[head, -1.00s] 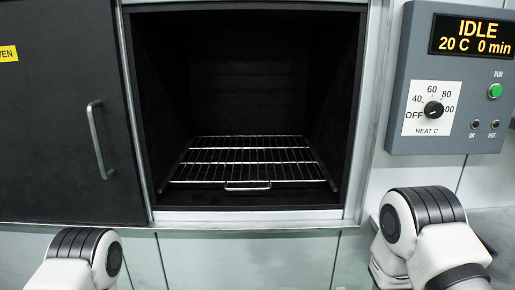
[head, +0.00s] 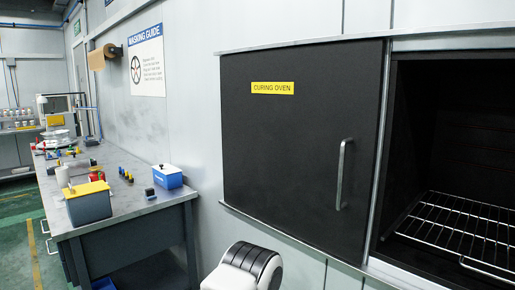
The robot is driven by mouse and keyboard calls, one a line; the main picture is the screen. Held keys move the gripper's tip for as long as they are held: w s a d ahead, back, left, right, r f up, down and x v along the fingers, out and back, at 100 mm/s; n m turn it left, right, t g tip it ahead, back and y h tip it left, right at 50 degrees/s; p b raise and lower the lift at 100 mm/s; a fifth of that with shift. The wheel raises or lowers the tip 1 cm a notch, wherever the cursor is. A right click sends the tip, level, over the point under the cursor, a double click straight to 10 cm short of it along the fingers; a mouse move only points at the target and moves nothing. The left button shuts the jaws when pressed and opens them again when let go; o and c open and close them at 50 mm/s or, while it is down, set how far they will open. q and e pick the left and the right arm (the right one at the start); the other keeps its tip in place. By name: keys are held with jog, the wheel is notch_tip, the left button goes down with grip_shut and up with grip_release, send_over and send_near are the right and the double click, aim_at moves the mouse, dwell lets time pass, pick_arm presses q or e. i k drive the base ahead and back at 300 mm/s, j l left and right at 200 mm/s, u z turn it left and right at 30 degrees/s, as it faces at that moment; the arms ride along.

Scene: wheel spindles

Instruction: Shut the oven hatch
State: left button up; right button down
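The oven hatch (head: 290,150) is a black sliding panel with a yellow "CURING OVEN" label (head: 272,88) and a vertical metal handle (head: 343,174) near its right edge. It stands to the left of the oven opening (head: 460,140), which is uncovered. A wire rack (head: 455,228) lies inside the dark oven. One white and black link of my arm shows at the bottom, below the hatch and apart from it. Neither gripper is in the head view.
A workbench (head: 130,205) stands at the left with a yellow-topped box (head: 88,202), a blue and white box (head: 168,176) and several small items. Horizontal rails run above and below the hatch. A masking guide poster (head: 147,62) hangs on the wall. Floor at the far left is clear.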

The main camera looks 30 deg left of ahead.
aim_at(300, 126)
jog(key=u, duration=0.95)
jog(key=i+j+z, duration=0.1)
